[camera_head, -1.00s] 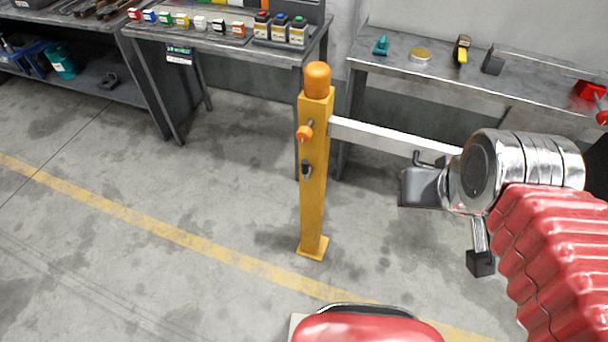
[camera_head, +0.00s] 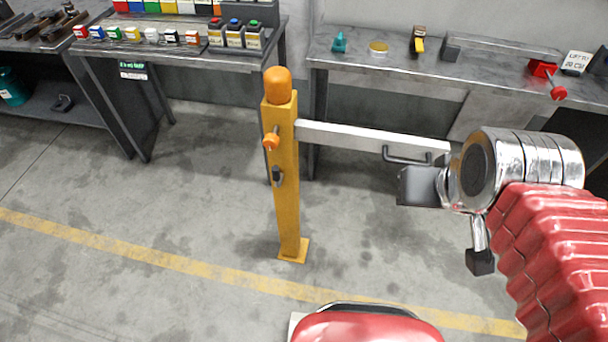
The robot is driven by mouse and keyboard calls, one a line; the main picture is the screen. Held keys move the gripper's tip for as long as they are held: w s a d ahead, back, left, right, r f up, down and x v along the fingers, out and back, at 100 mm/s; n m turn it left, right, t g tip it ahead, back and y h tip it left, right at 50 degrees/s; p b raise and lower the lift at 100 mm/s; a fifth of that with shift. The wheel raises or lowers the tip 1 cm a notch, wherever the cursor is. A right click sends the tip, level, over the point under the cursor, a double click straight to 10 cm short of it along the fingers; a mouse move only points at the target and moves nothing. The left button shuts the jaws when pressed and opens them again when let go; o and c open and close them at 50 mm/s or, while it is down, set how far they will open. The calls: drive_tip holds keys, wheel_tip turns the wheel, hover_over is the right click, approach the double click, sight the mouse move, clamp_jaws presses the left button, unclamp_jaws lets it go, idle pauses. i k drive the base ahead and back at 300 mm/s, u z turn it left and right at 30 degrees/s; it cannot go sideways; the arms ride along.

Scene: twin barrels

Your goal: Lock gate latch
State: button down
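A yellow post (camera_head: 286,185) with an orange cap stands upright on the floor left of my gripper. An orange knob (camera_head: 271,141) sits on its face, with a small dark fitting (camera_head: 277,176) below. A pale gate bar (camera_head: 350,136) runs from the post to the right and passes out of sight behind my arm. A dark handle (camera_head: 407,158) is on the bar. My gripper (camera_head: 450,226) is open and empty, its two dark fingertips spread apart. It is right of the post, with one fingertip just below the handle in the picture; I cannot tell whether they touch.
A metal bench (camera_head: 470,83) stands behind the bar with small items and a red tool on it. Another bench (camera_head: 190,50) at the back left holds small colored boxes. The grey floor is clear left of the post, with a yellow line (camera_head: 150,254) across it.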

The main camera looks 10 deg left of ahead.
sight(279, 177)
drive_tip(key=z, duration=1.25)
drive_tip(key=k, duration=0.7)
drive_tip(key=u, duration=1.55)
drive_tip(key=i, duration=0.55)
drive_tip(key=u, duration=0.05)
